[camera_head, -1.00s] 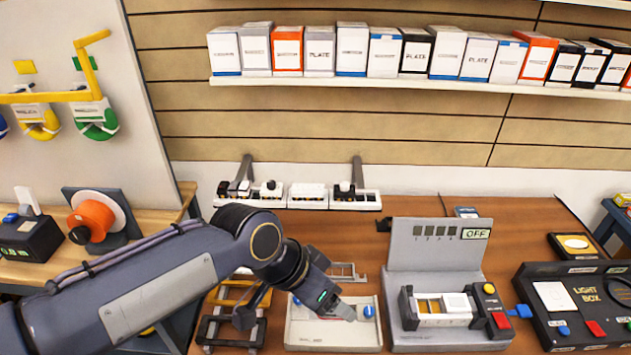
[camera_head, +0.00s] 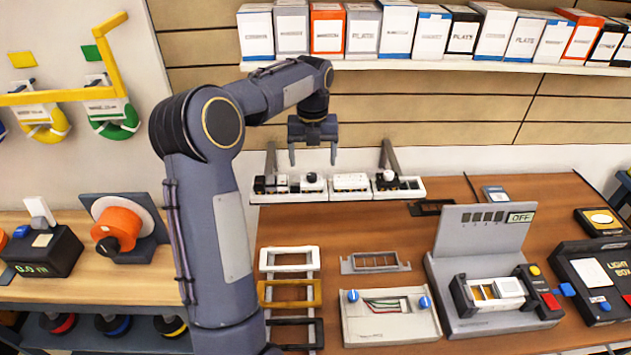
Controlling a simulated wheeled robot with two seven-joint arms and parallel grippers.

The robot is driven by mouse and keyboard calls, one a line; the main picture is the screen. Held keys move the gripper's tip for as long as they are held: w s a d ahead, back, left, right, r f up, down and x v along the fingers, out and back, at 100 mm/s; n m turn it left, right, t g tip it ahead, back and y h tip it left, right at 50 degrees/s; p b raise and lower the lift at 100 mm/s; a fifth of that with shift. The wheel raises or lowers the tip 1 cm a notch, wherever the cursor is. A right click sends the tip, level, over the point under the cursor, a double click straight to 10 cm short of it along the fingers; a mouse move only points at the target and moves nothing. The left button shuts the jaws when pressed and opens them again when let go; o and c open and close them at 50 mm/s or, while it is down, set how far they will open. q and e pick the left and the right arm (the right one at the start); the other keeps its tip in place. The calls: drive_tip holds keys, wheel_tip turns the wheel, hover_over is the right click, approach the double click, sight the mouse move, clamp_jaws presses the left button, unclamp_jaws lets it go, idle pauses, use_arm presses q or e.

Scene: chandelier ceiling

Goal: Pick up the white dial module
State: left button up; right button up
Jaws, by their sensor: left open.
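A white module with a dark round dial (camera_head: 312,182) sits in the white rack (camera_head: 300,197) at the back of the table. A similar white module with a dark dial (camera_head: 386,181) sits further right in the same rack. My left gripper (camera_head: 313,160) is open and empty, pointing down just above the first module, with its two fingers apart. I cannot tell the exact gap between fingertips and module. My right gripper is not in view.
Black modules (camera_head: 270,184) and plain white modules (camera_head: 350,182) share the rack. A shelf of boxes (camera_head: 420,63) hangs above. In front are a white wired box (camera_head: 390,322), a grey frame (camera_head: 375,262), a tester (camera_head: 480,300) and stacked frames (camera_head: 290,293).

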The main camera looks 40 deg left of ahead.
sight(312, 175)
use_arm(q)
drive_tip(key=f, duration=0.2)
drive_tip(key=f+p, duration=0.1)
drive_tip(key=f, duration=0.3)
drive_tip(key=shift+s+f, duration=0.25)
drive_tip(key=shift+f, duration=0.05)
drive_tip(key=c, duration=1.3)
drive_tip(key=shift+r, duration=0.1)
drive_tip(key=shift+r, duration=0.5)
drive_tip(key=d+r+b, duration=0.1)
drive_tip(key=d+r, duration=0.3)
drive_tip(key=s+d+r+b, duration=0.1)
drive_tip(key=d+r, duration=0.3)
drive_tip(key=d, duration=0.1)
drive_tip(key=s+d+r+b, duration=0.1)
drive_tip(key=d+r, duration=0.3)
drive_tip(key=d, duration=0.1)
